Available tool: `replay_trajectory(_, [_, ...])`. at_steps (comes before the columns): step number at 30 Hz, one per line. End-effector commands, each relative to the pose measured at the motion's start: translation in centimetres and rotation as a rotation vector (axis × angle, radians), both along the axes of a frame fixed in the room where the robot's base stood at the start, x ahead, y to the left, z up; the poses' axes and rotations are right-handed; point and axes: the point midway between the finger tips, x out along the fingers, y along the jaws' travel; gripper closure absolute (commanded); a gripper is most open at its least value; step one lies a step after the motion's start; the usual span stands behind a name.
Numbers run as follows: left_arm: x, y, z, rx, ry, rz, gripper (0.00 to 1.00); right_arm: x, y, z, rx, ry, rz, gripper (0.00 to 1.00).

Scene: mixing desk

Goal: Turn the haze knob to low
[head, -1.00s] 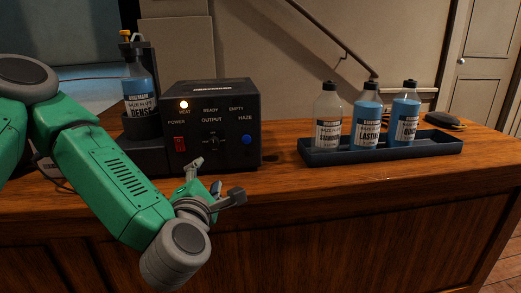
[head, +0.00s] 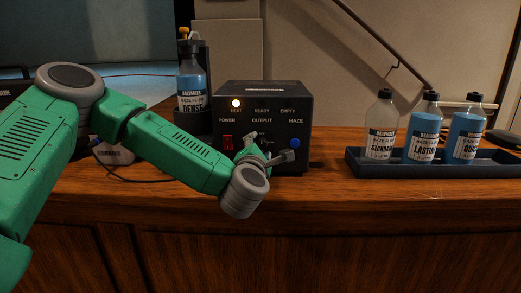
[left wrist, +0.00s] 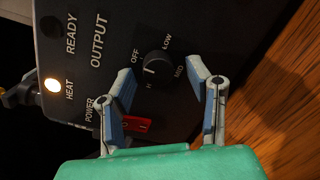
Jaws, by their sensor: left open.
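The black haze machine (head: 262,102) stands on the wooden desk. Its front has a lit HEAT lamp, a red power switch (head: 227,143) and a blue HAZE button (head: 295,143). The round black OUTPUT knob (left wrist: 157,65), marked OFF, LOW and MED, shows in the left wrist view; a further label is partly hidden. The knob has a pale mark, but I cannot tell which label it points to. My left gripper (head: 268,149) is open in front of the panel. In the left wrist view its fingers (left wrist: 162,78) stand on either side of the knob, without visible contact.
A DENSE fluid bottle (head: 191,85) stands in a holder left of the machine. A dark tray (head: 440,171) with three bottles stands to the right. The desk (head: 325,175) between machine and tray is clear. A dark cable (head: 130,177) lies on the left.

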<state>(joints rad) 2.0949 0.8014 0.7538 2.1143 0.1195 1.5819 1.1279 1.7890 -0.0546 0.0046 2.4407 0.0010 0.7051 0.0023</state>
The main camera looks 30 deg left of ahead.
Motion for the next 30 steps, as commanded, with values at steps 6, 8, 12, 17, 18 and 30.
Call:
replay_trajectory(6, [0.2,-0.3,0.2,0.004,0.000,-0.001,0.55,0.0,0.0,0.0,0.000,0.000,0.000,1.00])
replay_trajectory(8, [0.2,-0.4,0.2,0.005,-0.001,-0.002,0.55,0.0,0.0,0.0,0.000,0.000,0.000,1.00])
replay_trajectory(12, [0.2,-0.3,0.2,0.004,0.000,-0.002,0.97,0.0,0.0,0.0,0.000,0.000,0.000,1.00])
replay_trajectory(17, [0.2,-0.2,0.0,0.001,0.002,-0.006,1.00,0.0,0.0,0.0,0.000,0.000,0.000,1.00])
replay_trajectory(18, [0.2,-0.2,0.0,0.003,0.004,-0.005,1.00,0.0,0.0,0.0,0.000,0.000,0.000,1.00])
replay_trajectory(30, [0.1,-0.1,0.1,0.122,0.083,-0.003,1.00,0.0,0.0,2.0,0.000,0.000,0.000,1.00])
